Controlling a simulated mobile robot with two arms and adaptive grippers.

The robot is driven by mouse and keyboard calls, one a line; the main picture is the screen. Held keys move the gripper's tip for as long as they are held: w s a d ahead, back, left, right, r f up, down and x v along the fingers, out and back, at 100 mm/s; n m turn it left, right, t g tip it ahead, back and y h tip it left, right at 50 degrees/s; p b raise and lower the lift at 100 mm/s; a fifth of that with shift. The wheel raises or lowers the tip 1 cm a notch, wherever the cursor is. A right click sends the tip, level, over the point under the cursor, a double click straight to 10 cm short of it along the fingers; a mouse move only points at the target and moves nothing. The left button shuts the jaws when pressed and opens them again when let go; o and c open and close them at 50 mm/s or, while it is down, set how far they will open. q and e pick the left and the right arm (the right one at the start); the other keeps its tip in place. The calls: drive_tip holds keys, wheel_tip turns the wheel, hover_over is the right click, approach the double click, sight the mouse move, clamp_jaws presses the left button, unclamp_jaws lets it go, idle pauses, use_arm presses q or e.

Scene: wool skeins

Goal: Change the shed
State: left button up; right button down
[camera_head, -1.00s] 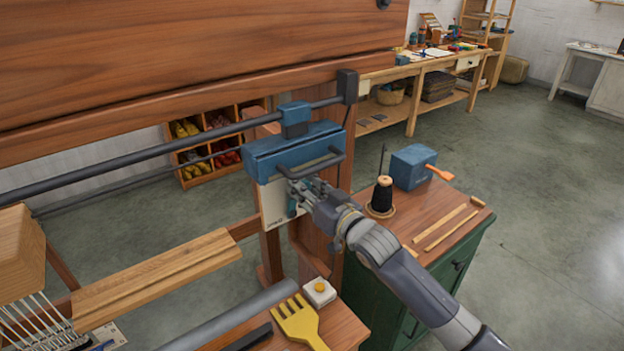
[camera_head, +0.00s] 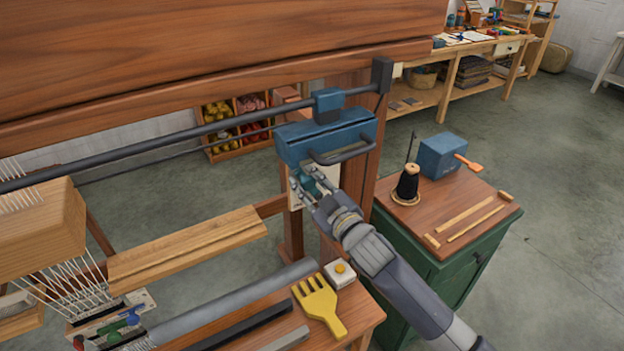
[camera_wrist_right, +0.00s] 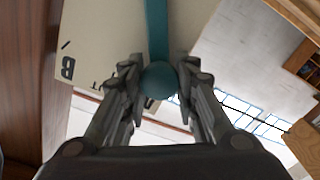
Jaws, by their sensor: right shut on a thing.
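My right gripper (camera_head: 301,188) is at a pale plate (camera_head: 322,185) below the blue carriage box on the loom's right post. In the right wrist view its fingers (camera_wrist_right: 158,88) are closed on the round end of a teal lever (camera_wrist_right: 157,30). The lever runs up from the knob in front of the pale plate (camera_wrist_right: 100,45), which bears a dark letter "B" and other partly hidden marks. In the head view the fingers mostly hide the lever. The blue box (camera_head: 325,135) with a grey handle hangs by a dark rail (camera_head: 215,128). My left gripper is out of view.
To the right, a green cabinet (camera_head: 478,270) carries a black thread cone (camera_head: 407,183) and a blue box (camera_head: 442,155). Open floor lies beyond.

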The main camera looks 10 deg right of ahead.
drive_tip(key=shift+a, duration=0.1)
idle(0.3)
drive_tip(key=c, duration=1.2)
unclamp_jaws()
drive_tip(key=shift+c, duration=0.2)
drive_tip(key=v, duration=1.2)
